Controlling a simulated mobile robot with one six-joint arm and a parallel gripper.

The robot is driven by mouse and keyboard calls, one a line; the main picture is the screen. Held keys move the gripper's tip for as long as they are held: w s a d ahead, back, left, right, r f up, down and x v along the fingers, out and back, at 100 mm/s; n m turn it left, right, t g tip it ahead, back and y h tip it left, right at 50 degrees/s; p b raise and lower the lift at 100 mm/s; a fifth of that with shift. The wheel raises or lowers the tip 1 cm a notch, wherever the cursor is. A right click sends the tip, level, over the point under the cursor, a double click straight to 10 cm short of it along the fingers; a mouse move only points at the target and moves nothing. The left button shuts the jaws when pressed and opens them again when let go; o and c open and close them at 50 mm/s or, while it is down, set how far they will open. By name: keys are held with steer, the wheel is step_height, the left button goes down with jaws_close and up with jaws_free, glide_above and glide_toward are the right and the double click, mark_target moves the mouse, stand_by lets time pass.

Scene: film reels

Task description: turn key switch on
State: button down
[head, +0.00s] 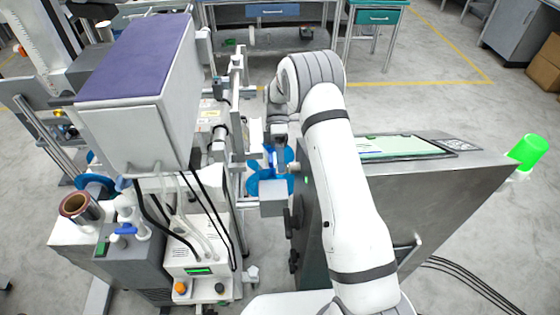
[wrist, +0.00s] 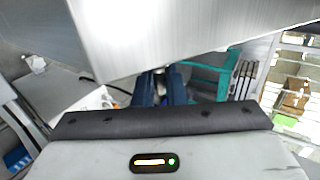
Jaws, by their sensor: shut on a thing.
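My gripper (head: 270,155) reaches down on the left side of the metal control cabinet (head: 420,200). Its blue fingers also show in the wrist view (wrist: 161,82), close together, with their tips at the lower edge of a large metal surface (wrist: 180,35). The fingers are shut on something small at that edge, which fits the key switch. The key switch itself is hidden by the fingers and the metal, so its turn position cannot be told.
A screen (head: 405,147) is set in the cabinet's top, and a green lamp (head: 528,150) stands at its right. A machine with a purple-topped box (head: 140,55) stands close on the left. Open floor (head: 440,100) lies behind the cabinet.

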steer(key=shift+g, duration=0.5)
steer(key=c, duration=1.5)
jaws_free()
steer(key=shift+w, duration=0.1)
steer(key=p+v, duration=0.7)
steer(key=p, duration=0.1)
steer(key=shift+w+r, duration=0.2)
steer(key=shift+r, duration=0.05)
steer(key=shift+w+f+p, duration=0.1)
steer(key=shift+f+p, duration=0.05)
steer(key=shift+p, duration=0.4)
